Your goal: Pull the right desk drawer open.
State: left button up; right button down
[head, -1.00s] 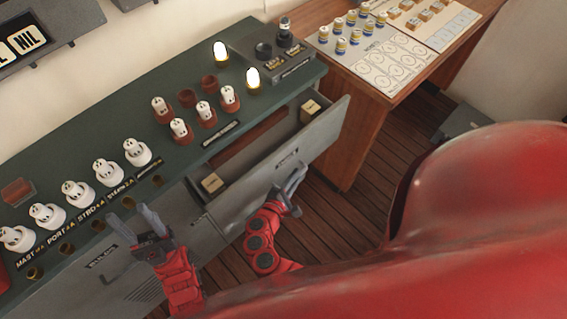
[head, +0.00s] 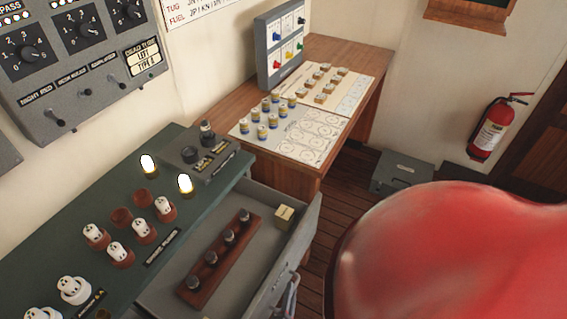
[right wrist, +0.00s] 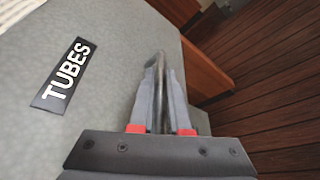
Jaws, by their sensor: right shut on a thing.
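The right desk drawer (head: 301,233) stands well open from the green-topped desk (head: 117,262). Inside it lie a brown wooden rack (head: 219,262) holding several dark-topped pieces and a small cream box (head: 284,216). My right gripper (head: 289,294) is at the outer side of the drawer front, partly cut off by the bottom edge. In the right wrist view, the grey drawer front (right wrist: 92,35) bears a black TUBES label (right wrist: 64,75). There my right gripper (right wrist: 160,80) is shut on the metal drawer handle (right wrist: 158,60). My left gripper is not in view.
A wooden table (head: 302,172) with a chart board and small pieces stands beyond the drawer. A grey box (head: 402,172) is on the floor and a fire extinguisher (head: 489,133) hangs on the wall. Open plank floor (head: 345,207) lies right of the drawer.

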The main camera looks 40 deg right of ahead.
jog(key=shift+s+d, duration=0.1)
jog(key=shift+s, duration=0.1)
jog(key=c, duration=0.9)
grip_release()
jog(key=shift+p+v, duration=2.9)
jog(key=shift+v, duration=5.85)
